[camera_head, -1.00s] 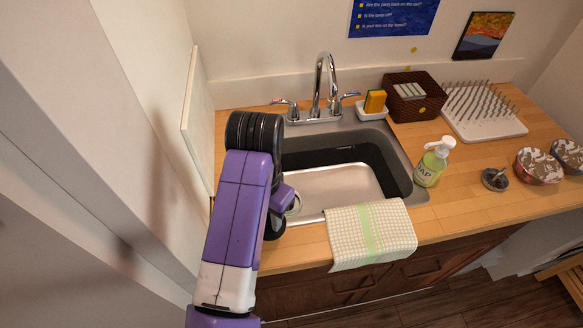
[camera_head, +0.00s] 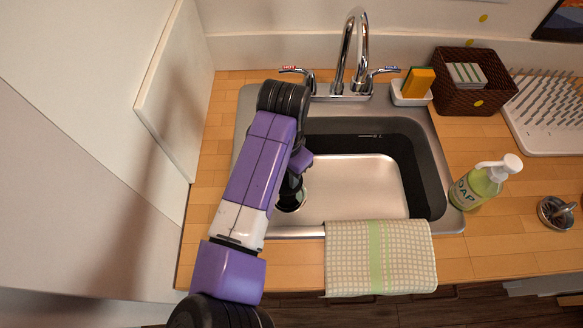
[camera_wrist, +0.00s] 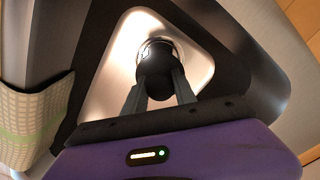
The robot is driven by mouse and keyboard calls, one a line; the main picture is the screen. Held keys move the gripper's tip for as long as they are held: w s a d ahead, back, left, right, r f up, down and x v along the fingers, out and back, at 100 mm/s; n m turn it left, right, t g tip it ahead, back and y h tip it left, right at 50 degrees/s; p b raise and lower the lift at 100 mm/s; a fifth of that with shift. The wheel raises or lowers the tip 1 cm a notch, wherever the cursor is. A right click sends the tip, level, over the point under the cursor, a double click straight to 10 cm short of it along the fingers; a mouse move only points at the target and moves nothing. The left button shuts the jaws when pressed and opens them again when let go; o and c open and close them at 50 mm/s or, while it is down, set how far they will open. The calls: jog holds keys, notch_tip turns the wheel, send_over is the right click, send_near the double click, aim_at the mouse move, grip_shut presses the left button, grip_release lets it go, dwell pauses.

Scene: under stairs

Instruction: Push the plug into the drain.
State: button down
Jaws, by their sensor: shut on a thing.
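The steel sink (camera_head: 350,190) lies ahead, with my arm reaching down into its left side. My gripper (camera_wrist: 158,84) is shut on a black rounded plug (camera_wrist: 156,62), held between its two grey fingers. The drain (camera_wrist: 160,42) shows in the wrist view as a shiny ring just beyond the plug, which covers most of it. In the head view the drain's bright rim (camera_head: 303,204) shows at the sink's lower left, beside the dark gripper end. I cannot tell whether the plug touches the drain or is seated in it.
A chrome faucet (camera_head: 352,55) stands behind the sink. A checked towel (camera_head: 350,262) hangs over its front edge. A soap bottle (camera_head: 478,185) is to the right, and a sponge (camera_head: 418,82) and brown basket (camera_head: 455,100) behind. A white panel (camera_head: 165,85) stands at the left.

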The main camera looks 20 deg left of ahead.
aim_at(287, 183)
jog(key=shift+f+b, duration=2.3)
jog(key=shift+f, duration=0.85)
jog(key=shift+f+p, duration=0.15)
jog(key=shift+p, duration=0.35)
jog(key=shift+f+b, duration=0.55)
jog(key=shift+f, duration=0.55)
jog(key=shift+c, duration=2.2)
grip_release()
jog(key=shift+r, duration=0.15)
